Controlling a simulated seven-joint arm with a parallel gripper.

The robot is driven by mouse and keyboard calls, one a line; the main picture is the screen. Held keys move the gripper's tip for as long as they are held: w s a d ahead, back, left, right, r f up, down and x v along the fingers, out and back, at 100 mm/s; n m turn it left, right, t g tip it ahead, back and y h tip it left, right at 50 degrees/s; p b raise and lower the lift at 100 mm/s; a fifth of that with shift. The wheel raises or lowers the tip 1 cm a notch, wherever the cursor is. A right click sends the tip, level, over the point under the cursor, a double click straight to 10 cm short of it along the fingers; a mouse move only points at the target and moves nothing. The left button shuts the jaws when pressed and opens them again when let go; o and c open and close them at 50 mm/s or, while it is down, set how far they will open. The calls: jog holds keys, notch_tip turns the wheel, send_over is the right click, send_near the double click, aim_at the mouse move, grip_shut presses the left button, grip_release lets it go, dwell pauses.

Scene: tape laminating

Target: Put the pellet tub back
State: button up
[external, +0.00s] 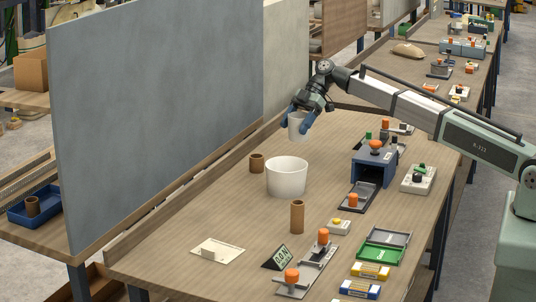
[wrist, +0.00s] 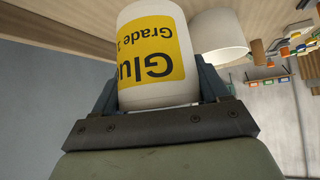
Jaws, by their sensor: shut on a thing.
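A white tub (external: 297,126) is held in my gripper (external: 302,119) above the far part of the bench. In the wrist view the tub (wrist: 155,60) has a yellow label reading "Glu…" and "Grade 1", upside down in that picture. My gripper's two fingers stand on either side of the tub and are shut on it. The tub looks about upright and clear of the bench. A larger white bucket (external: 287,178) stands on the bench nearer the camera; it also shows in the wrist view (wrist: 219,36). The insides of both are hard to see.
Brown cardboard tubes (external: 257,163) (external: 297,216) stand beside and in front of the bucket. A blue laminating machine (external: 374,166) with an orange knob stands to the right. A grey panel (external: 150,120) borders the left. Bare bench lies between the bucket and the blue machine.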

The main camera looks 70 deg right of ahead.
jog(key=shift+f, duration=4.1)
jog(key=shift+f, duration=0.15)
jog(key=o, duration=1.1)
jog(key=shift+r, duration=0.25)
jog(key=v, duration=1.1)
jog(key=shift+d+r, duration=0.25)
jog(key=shift+d, duration=0.05)
